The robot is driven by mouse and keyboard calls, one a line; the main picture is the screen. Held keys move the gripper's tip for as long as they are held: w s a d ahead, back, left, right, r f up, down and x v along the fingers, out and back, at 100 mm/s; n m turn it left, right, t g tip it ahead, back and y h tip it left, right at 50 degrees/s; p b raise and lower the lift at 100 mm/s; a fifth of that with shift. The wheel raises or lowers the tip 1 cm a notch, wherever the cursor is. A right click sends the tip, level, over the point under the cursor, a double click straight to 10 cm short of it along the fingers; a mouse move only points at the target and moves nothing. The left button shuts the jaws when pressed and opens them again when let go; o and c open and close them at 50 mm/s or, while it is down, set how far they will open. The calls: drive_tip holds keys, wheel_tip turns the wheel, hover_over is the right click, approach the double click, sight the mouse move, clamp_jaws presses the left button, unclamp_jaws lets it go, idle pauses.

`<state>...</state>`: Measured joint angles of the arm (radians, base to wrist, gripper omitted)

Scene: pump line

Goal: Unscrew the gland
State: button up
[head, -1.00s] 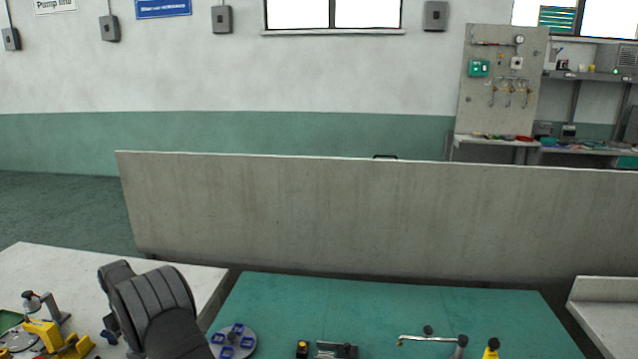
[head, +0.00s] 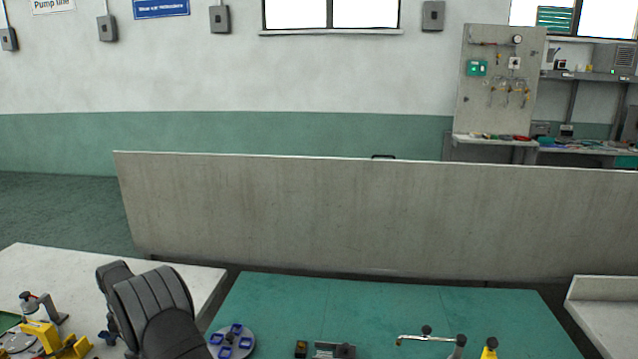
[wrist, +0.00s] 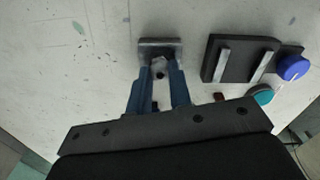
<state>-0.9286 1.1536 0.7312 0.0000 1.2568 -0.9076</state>
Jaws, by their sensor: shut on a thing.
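In the wrist view my gripper (wrist: 160,78) has its two blue fingers shut on a small pale part, which I take to be the gland (wrist: 159,66). It sits between the fingertips at the near side of a grey metal block (wrist: 160,44). The fingers hide its sides, so I cannot tell how far it is screwed in. A small dark round spot shows just below it. In the head view neither the gripper nor the gland can be made out.
In the wrist view a dark plate with two light bars (wrist: 240,60) lies to the right, with a blue knob (wrist: 293,68) and a teal knob (wrist: 262,95). The pale surface on the left is clear. In the head view a round disc with blue pads (head: 231,342) stands on the green bench top (head: 400,305).

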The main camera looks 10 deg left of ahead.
drive_tip(key=n, duration=0.5)
drive_tip(key=shift+n, duration=1)
drive_tip(key=n, duration=0.7)
drive_tip(key=shift+n, duration=0.9)
drive_tip(key=n, duration=0.5)
